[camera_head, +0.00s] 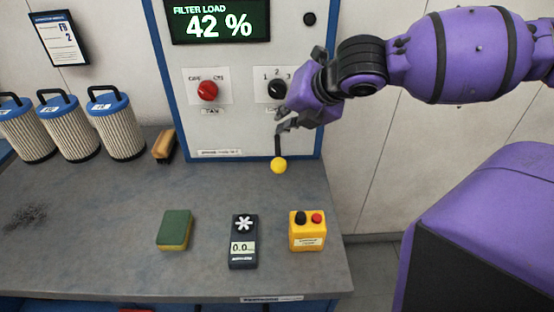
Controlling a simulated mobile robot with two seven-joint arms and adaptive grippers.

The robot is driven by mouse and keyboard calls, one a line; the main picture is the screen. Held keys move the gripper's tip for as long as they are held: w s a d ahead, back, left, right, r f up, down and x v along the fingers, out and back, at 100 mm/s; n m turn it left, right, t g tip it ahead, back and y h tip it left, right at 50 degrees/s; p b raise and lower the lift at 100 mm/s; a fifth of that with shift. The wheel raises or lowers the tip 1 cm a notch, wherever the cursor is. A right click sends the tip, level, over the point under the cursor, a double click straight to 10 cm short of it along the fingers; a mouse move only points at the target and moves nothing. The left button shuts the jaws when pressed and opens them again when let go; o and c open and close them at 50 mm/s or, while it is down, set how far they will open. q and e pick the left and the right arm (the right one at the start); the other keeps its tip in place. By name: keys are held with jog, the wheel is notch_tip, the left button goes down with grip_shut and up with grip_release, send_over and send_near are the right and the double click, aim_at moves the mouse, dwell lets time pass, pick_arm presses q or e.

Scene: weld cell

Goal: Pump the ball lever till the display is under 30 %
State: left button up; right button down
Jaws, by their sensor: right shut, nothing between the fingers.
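The display (219,20) at the top of the white and blue panel (240,140) reads "FILTER LOAD 42 %". The ball lever (279,165) is a dark rod with a yellow ball at its lower end, in front of the panel's lower right part. My right gripper (283,128) is shut and empty at the top of the lever's visible rod, above the ball. I cannot tell whether its fingertips touch the rod. The gripper hides the rod's upper end. My left gripper is not in view.
A red knob (207,91) and a black knob (277,90) sit on the panel. On the grey bench (110,225) are several filter cartridges (115,125), a brush (164,145), a sponge (174,230), a meter (243,241) and a yellow button box (307,232).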

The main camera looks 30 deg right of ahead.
jog(key=b, duration=0.2)
send_over(280, 156)
jog(key=s, duration=0.1)
jog(key=f, duration=0.4)
jog(key=shift+s+d+f, duration=0.1)
jog(key=shift+s+f, duration=0.1)
jog(key=shift+f, duration=0.95)
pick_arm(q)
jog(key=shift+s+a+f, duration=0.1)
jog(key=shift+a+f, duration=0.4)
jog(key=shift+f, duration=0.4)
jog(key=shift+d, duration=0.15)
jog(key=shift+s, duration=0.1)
pick_arm(e)
jog(key=shift+f, duration=0.15)
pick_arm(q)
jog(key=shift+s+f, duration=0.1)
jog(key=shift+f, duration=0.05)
pick_arm(e)
jog(key=shift+f, duration=0.3)
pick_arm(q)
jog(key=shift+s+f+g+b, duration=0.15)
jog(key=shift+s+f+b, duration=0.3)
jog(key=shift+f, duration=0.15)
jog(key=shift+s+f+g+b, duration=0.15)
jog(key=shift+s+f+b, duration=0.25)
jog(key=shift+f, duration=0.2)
pick_arm(e)
jog(key=shift+f, duration=2.25)
